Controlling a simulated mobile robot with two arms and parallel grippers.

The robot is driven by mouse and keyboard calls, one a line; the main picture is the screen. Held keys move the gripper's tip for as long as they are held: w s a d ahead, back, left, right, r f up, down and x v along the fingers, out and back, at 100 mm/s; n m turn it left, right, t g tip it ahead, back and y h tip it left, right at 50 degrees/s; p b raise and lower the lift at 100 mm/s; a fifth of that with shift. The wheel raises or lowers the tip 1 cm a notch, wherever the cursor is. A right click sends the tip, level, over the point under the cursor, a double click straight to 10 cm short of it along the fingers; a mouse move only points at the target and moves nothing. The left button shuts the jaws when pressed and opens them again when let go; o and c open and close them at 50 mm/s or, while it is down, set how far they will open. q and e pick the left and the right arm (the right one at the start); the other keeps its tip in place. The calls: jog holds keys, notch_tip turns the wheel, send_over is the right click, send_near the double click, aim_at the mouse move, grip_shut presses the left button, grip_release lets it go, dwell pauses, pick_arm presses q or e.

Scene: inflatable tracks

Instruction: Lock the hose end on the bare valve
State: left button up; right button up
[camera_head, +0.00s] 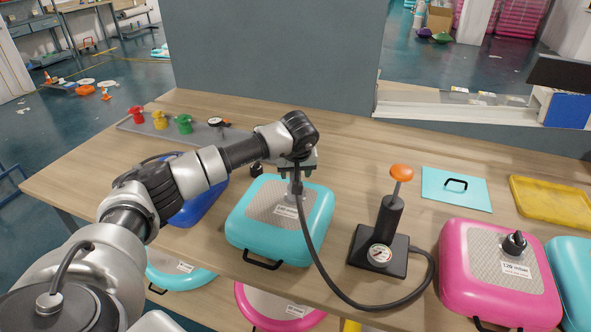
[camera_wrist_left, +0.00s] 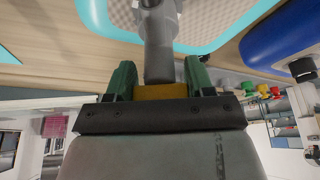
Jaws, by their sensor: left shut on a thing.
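My left gripper (camera_head: 297,172) is above the middle of the cyan inflatable (camera_head: 242,230), with its fingers (camera_wrist_left: 158,80) shut on the grey hose end (camera_wrist_left: 160,45). In the left wrist view, the hose end reaches to the patterned top panel of the cyan inflatable (camera_wrist_left: 95,15). Any valve under it is hidden, and I cannot tell whether it is seated or locked. The black hose (camera_head: 318,262) runs from the hose end to the hand pump (camera_head: 388,225) with an orange handle. The pink inflatable (camera_head: 480,285) has a black valve or cap (camera_head: 515,242) on top. My right gripper is out of view.
A blue inflatable (camera_head: 188,210) lies left, partly behind my arm. A small black piece (camera_head: 256,169) lies behind the cyan inflatable. A rack with red, yellow and green caps (camera_head: 160,122) stands back left. A turquoise panel (camera_head: 457,190) and yellow tray (camera_head: 560,205) lie right.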

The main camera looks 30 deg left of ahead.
pick_arm(q)
jog(key=n+g, duration=0.1)
jog(key=n, duration=0.2)
jog(key=shift+r+y, duration=0.1)
jog(key=shift+y, duration=0.3)
jog(key=shift+n+y, duration=0.3)
jog(key=shift+n, duration=0.8)
jog(key=shift+g+p, duration=0.3)
jog(key=shift+n+g, duration=0.3)
jog(key=shift+n, duration=0.6)
jog(key=n+g, duration=0.1)
jog(key=n, duration=0.1)
jog(key=shift+n, duration=0.4)
jog(key=o, duration=1.1)
jog(key=shift+c, duration=0.2)
